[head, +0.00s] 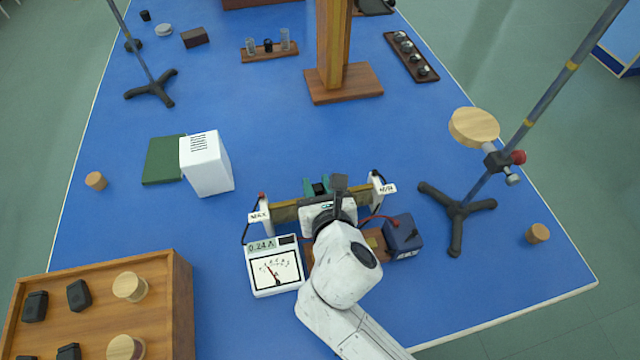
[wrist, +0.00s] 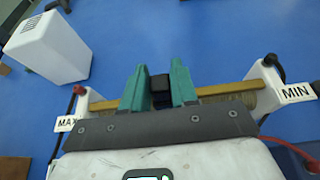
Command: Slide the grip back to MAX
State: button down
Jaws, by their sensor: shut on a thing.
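The sliding rheostat lies across the bench, with its white MAX end block (head: 260,216) on the left and its white MIN end block (head: 380,190) on the right. Its brass rod (wrist: 220,89) runs between the blocks. The black grip (wrist: 160,90) sits on the rod around midway, a little nearer MAX in the wrist view. My gripper (head: 318,188), with green fingers, is shut on the grip from both sides. The meter (head: 274,268) left of my arm reads 0.24 A. My wrist hides part of the rheostat's body.
A dark blue box (head: 403,236) with a red lead stands right of my arm. A white box (head: 207,165) and green book (head: 160,160) lie to the left. A clamp stand (head: 458,210) stands at right. A wooden rack (head: 180,300) fills the lower left.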

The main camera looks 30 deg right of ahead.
jog(key=a, duration=0.2)
jog(key=w+a, duration=0.1)
jog(key=a, duration=0.1)
jog(key=shift+w+p, duration=0.15)
jog(key=shift+p, duration=0.15)
jog(key=c, duration=1)
grip_release()
jog(key=shift+o, duration=0.2)
jog(key=v, duration=1.1)
jog(key=shift+d, duration=0.1)
